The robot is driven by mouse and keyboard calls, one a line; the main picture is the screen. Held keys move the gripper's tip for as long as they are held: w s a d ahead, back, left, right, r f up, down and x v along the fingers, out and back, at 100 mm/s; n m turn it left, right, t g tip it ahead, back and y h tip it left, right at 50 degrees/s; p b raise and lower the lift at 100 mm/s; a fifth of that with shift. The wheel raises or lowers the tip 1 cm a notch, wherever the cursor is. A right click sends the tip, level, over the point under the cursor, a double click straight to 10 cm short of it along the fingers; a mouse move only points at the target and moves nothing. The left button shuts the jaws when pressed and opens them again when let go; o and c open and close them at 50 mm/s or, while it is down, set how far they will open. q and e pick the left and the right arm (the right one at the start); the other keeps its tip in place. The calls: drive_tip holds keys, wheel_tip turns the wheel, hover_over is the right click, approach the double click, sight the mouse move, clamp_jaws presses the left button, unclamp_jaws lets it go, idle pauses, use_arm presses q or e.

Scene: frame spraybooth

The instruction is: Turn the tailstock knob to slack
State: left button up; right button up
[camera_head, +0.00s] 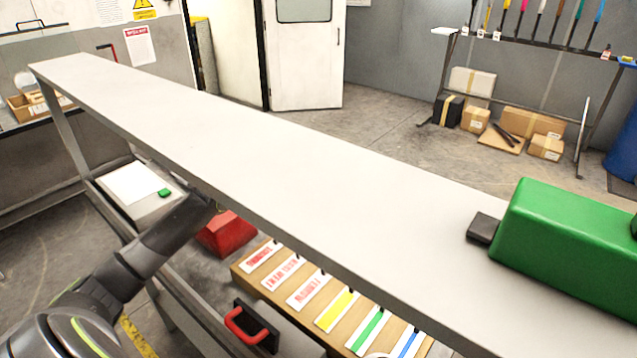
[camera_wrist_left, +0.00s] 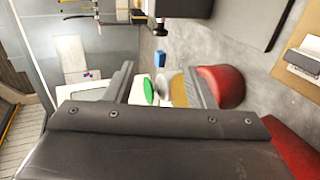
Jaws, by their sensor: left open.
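I cannot single out the tailstock knob with certainty in either view. In the left wrist view my left gripper (camera_wrist_left: 161,84) is open, its two grey fingers apart. A green rounded piece (camera_wrist_left: 148,91) shows between the fingers, beside a pale rounded piece (camera_wrist_left: 165,90). A small blue piece (camera_wrist_left: 160,60) shows just beyond them. I cannot tell their distance from the fingertips, and no contact is clear. In the head view my left arm reaches from the lower left under the long grey beam, which hides the gripper. My right gripper is in neither view.
The long grey beam (camera_head: 260,160) crosses above my left arm. A green housing (camera_head: 570,245) with a dark block (camera_head: 484,228) sits on its right end. Below are a red box (camera_head: 228,235), a board of coloured labels (camera_head: 240,272) and a red handle (camera_head: 245,325).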

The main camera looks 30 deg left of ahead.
use_arm(q)
drive_tip(key=x, duration=1.6)
drive_tip(key=shift+d, duration=0.1)
